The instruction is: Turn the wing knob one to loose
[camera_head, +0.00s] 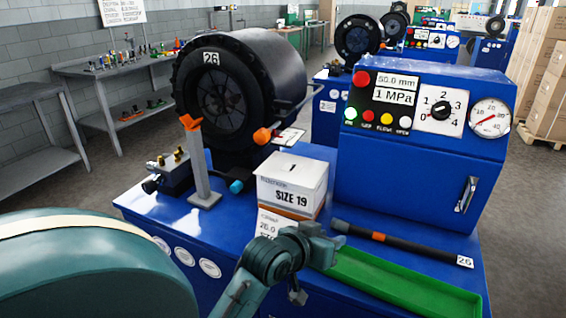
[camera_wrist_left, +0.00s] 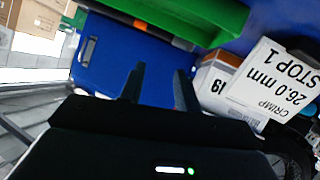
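An orange wing-shaped knob (camera_head: 190,122) sits on top of an upright grey post (camera_head: 203,180) in front of the black crimper head (camera_head: 215,95). A second orange knob (camera_head: 262,136) is at the head's lower right, by a dark bar. I cannot tell which is wing knob one. My right gripper is not in view.
Stacked boxes (camera_head: 292,184) stand between my left gripper and the post. A green tray (camera_head: 400,290) and a black hose (camera_head: 400,245) lie at the right. A blue control cabinet (camera_head: 420,170) stands behind them. Brass fittings (camera_head: 172,160) sit left of the post.

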